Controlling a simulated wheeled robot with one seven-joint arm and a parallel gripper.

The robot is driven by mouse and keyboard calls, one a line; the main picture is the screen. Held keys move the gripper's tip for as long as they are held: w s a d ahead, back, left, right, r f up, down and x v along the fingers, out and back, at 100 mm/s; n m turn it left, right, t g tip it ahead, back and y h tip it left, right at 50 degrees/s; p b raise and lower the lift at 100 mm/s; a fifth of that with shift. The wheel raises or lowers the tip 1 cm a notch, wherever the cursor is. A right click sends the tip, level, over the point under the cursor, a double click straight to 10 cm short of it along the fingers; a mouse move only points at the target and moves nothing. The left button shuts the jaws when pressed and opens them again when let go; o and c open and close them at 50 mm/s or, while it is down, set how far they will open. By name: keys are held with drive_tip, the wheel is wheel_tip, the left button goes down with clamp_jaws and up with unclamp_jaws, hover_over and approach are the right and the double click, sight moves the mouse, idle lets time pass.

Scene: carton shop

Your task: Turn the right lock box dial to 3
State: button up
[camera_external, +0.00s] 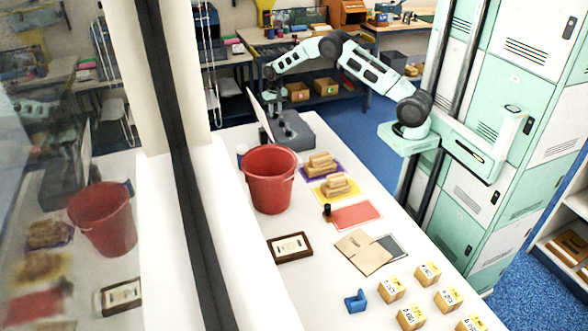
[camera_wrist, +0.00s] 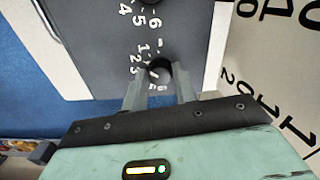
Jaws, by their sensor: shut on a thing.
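The lock box (camera_external: 292,133) is a grey box at the far end of the white table, with small dark dials on its top. In the wrist view its dark grey face (camera_wrist: 100,50) fills the upper middle. My gripper (camera_wrist: 160,82) is shut on a round black dial (camera_wrist: 160,68), one finger on each side. White numbers 1, 2 and 3 show left of this dial; other marks below it are partly hidden. I cannot read where it points. A second dial (camera_wrist: 149,3) shows at the top edge, near numbers 4, 5 and 6.
A white panel with large black numbers (camera_wrist: 275,60) stands close on the right in the wrist view. On the table are a red bucket (camera_external: 270,180), wooden blocks (camera_external: 320,164), a framed card (camera_external: 290,247), a blue piece (camera_external: 356,301) and several small cartons (camera_external: 428,273).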

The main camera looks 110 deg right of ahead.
sight(275, 113)
drive_tip(key=n, duration=0.3)
drive_tip(key=shift+n, duration=2.1)
drive_tip(key=o, duration=1)
drive_tip(key=shift+b, duration=0.3)
wheel_tip(275, 113, up, 18)
drive_tip(key=shift+f+b, duration=0.25)
drive_tip(key=shift+b, duration=0.8)
